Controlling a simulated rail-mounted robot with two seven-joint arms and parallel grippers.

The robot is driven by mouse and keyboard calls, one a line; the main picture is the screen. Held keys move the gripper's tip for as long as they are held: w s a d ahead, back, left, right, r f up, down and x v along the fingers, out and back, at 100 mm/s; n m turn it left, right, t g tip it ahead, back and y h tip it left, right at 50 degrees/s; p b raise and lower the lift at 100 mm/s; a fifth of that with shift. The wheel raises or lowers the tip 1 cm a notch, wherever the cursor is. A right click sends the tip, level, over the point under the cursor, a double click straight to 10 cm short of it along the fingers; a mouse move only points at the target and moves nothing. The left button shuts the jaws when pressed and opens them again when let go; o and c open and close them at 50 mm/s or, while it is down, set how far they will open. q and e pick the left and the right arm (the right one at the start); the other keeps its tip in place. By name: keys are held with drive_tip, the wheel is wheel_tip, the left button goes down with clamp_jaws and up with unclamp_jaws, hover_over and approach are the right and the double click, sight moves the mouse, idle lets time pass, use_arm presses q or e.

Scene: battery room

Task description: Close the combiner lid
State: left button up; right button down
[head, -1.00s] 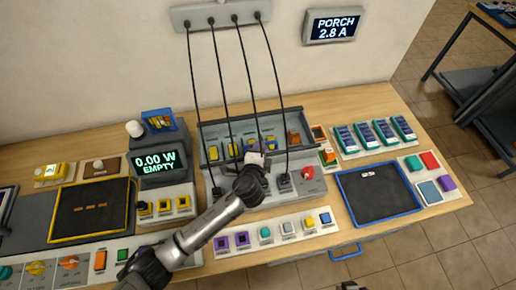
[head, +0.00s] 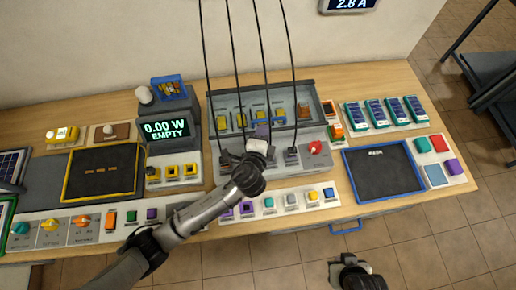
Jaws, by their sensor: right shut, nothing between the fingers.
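The combiner (head: 222,172) is a grey box in the middle of the bench, with several black cables running down to its front. It stands open, and coloured parts show inside. A dark raised edge (head: 262,88) runs along its back; I cannot tell for sure whether this is the lid. My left gripper (head: 257,147) is over the middle front of the combiner; its fingers are hidden, and so is a patch of the box. My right gripper (head: 347,266) is shut and empty, in front of the bench near the bottom edge of the view.
A blue-rimmed tray (head: 348,176) is right of the combiner, and a yellow-rimmed tray (head: 66,178) is at the left. A display reading 0.00 W EMPTY (head: 166,129) stands left of the combiner. A row of coloured blocks (head: 291,200) lies in front. The cables hang close to my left gripper.

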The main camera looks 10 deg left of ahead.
use_arm(q)
drive_tip(key=v, duration=0.7)
drive_tip(key=shift+s, duration=0.2)
drive_tip(key=shift+n, duration=0.3)
